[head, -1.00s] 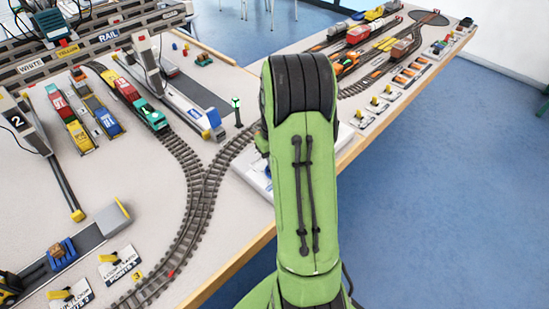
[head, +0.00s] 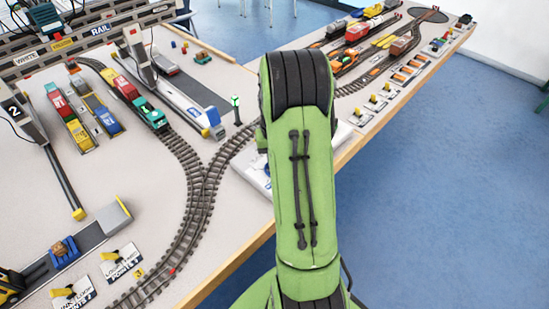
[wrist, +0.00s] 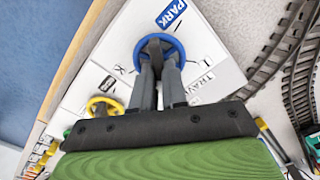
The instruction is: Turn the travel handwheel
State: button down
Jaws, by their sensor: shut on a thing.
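The blue handwheel (wrist: 179,46) is in the wrist view, on a white panel (wrist: 214,67) with a blue PARK label and partly covered lettering that begins "TRAV". My gripper (wrist: 158,58) reaches onto this wheel and is shut on it, with its fingers across the ring and hub. The fingers hide part of the wheel's near side.
A yellow handwheel (wrist: 104,101) stands left of the blue one. Curved rail track (head: 190,205) runs close left of the panel, and a green signal post (head: 236,108) stands behind it. The table's wooden edge (head: 236,254) is at the front.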

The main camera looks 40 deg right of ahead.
jog(key=c, duration=1.2)
grip_release()
jog(key=shift+o, duration=0.2)
notch_tip(320, 180, up, 16)
jog(key=p, duration=0.4)
jog(key=shift+p, duration=0.4)
jog(key=shift+f, duration=0.1)
